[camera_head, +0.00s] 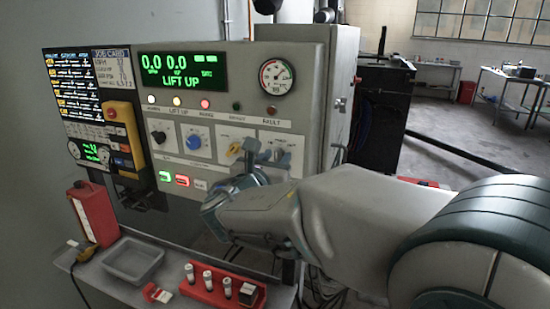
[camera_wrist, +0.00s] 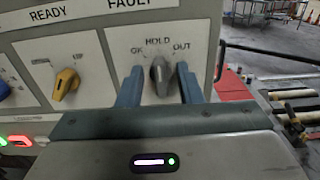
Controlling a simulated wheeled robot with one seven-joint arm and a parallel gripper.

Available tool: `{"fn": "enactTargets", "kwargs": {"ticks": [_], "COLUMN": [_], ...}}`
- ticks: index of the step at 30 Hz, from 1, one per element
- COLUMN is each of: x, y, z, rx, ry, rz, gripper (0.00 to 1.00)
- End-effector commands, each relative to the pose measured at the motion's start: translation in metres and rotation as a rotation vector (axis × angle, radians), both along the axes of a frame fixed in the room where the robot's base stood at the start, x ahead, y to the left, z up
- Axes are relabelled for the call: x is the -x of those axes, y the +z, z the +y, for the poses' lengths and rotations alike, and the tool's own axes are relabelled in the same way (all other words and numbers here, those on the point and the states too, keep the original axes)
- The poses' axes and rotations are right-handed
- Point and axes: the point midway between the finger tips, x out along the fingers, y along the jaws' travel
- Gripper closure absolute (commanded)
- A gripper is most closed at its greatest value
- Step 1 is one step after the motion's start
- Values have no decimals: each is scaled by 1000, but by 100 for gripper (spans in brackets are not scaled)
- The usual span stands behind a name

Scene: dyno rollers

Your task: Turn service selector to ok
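The service selector is a grey knob (camera_wrist: 160,76) on a white plate marked OK, HOLD and OUT in the wrist view. Its narrow end points up, roughly toward HOLD. My gripper (camera_wrist: 159,88) is open, with one blue-grey finger on each side of the knob. Gaps show between the fingers and the knob, so it does not look gripped. In the head view my gripper (camera_head: 262,158) is at the lower right of the panel and partly covers the selector's plate (camera_head: 287,147).
A yellow lever knob (camera_wrist: 66,84) sits left of the selector, and a blue knob (camera_head: 194,141) lies further left. Lit green (camera_head: 165,176) and red (camera_head: 182,180) buttons sit below. A shelf with a grey tray (camera_head: 133,260) and red holder (camera_head: 222,287) is underneath.

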Motion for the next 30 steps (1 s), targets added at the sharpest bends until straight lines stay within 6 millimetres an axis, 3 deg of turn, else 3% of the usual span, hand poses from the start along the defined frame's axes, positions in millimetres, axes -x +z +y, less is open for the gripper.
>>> {"fn": "enactTargets", "kwargs": {"ticks": [8, 12, 22, 30], "x": [-2, -2, -1, -2], "y": [0, 0, 1, 3], "z": [-1, -1, 0, 0], "rx": [-1, -1, 30, 177], "ry": [0, 0, 0, 0], "rz": [0, 0, 12, 66], "gripper": [67, 98, 98, 98]}}
